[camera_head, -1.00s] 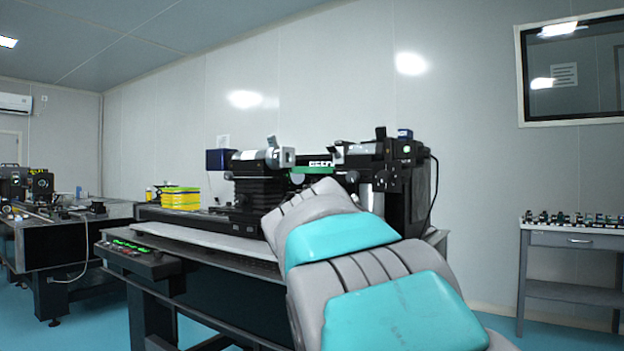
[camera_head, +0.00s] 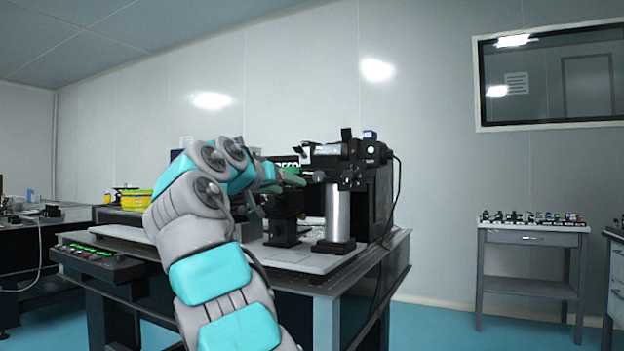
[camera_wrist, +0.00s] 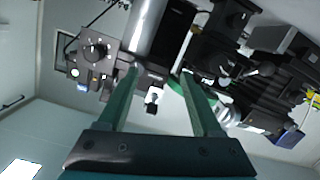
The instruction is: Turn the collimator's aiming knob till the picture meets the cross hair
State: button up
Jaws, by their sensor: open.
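A black optical instrument (camera_head: 345,158), which looks like the collimator, sits on a thick silver post (camera_head: 337,208) on the bench, right of my arm. In the wrist view, tilted and roughly upside down, the silver post (camera_wrist: 146,28) runs down from the top. A black box with a round dial knob (camera_wrist: 97,50) is at the upper left; I cannot tell if this is the aiming knob. My gripper (camera_wrist: 160,69) is open, its two green fingers apart and holding nothing. A small white-and-black part (camera_wrist: 153,98) shows between them. The picture and cross hair are not readable.
The bench (camera_head: 305,260) carries black equipment close behind and beside my arm. A yellow box (camera_head: 134,200) is at the left. A small side table (camera_head: 530,237) with several small parts stands at the right. Floor between bench and side table is clear.

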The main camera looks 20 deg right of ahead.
aim_at(317, 177)
jog(key=d+m, duration=0.1)
jog(key=d, duration=0.1)
jog(key=w+d+r+m+h+p, duration=0.1)
jog(key=d+m, duration=0.1)
jog(key=d, duration=0.1)
jog(key=w+d+r+m+t, duration=0.1)
jog(key=d+m, duration=0.1)
jog(key=d, duration=0.1)
jog(key=shift+w+h, duration=0.1)
jog(key=shift+h, duration=0.2)
dwell(0.4)
grip_shut()
dwell(0.4)
